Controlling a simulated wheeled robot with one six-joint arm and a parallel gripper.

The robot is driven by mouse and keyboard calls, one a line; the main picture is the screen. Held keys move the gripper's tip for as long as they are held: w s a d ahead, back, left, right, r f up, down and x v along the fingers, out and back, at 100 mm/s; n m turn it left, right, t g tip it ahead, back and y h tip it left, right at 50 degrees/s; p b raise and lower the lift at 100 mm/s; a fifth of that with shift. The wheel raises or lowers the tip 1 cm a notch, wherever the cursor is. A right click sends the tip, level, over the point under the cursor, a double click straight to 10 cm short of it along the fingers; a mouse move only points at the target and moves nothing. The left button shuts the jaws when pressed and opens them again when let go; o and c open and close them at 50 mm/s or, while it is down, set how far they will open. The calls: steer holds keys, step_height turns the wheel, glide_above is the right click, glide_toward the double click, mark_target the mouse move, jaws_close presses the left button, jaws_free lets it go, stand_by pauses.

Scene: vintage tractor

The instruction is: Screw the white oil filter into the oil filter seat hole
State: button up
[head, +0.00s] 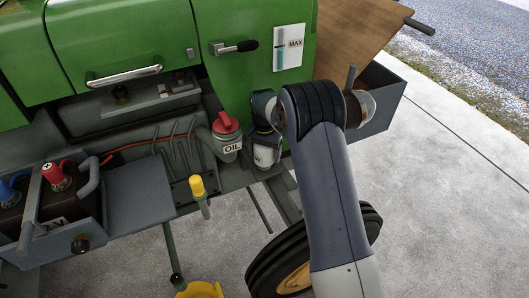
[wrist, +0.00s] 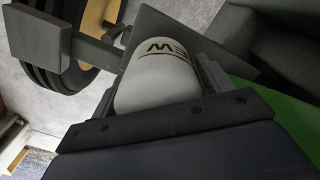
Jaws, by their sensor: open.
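The white oil filter (wrist: 152,78) lies between the two fingers of my gripper (wrist: 160,85) in the wrist view, with the dark letters "EW" showing near its far end. In the head view only part of the filter (head: 264,157) shows, below my gripper (head: 264,138) and beside the oil cap. The fingers stand apart, one on each side of the filter; I cannot tell whether either touches it. The oil filter seat hole is not clearly visible, and I cannot tell whether the filter sits in it.
A grey oil filler with a red cap (head: 226,124) stands just left of my gripper. A yellow-topped stick (head: 197,186) rises lower left. A battery with red and blue terminals (head: 42,205) is at far left. The green tractor body (head: 235,85) is behind; a wheel (head: 290,270) is below.

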steer(key=shift+n, duration=0.4)
steer(key=shift+n, duration=0.9)
steer(key=c, duration=0.5)
steer(key=shift+m, duration=0.9)
steer(key=shift+m, duration=0.9)
